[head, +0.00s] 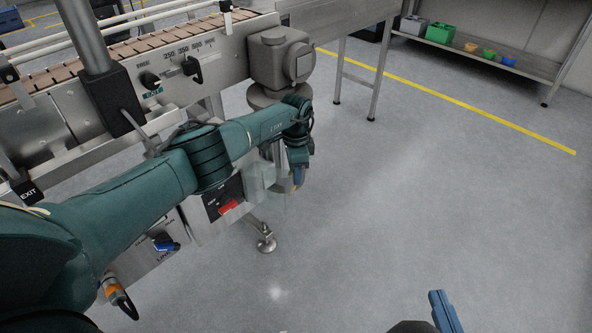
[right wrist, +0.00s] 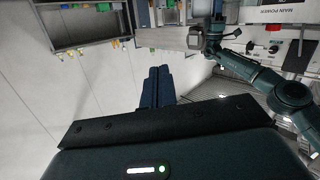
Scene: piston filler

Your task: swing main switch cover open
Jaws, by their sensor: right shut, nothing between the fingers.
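The main switch is a red handle (head: 229,206) on a dark plate, low on the machine's front in the head view. A clear, see-through cover (head: 262,176) stands out beside it on the right; its exact angle is hard to read. My left gripper (head: 297,182) points down at the cover's outer right edge. Whether it touches the cover, and whether its fingers are apart, I cannot tell. My right gripper (head: 446,312) is shut and empty over bare floor at the lower right. Its fingers also show together in the right wrist view (right wrist: 158,86).
The conveyor (head: 130,48) and its control panel run behind my left arm. A machine foot (head: 265,242) stands below the switch. A blue-handled knob (head: 165,244) is at lower left. A shelf (head: 480,56) with bins is at the back right. The floor (head: 420,170) between is clear.

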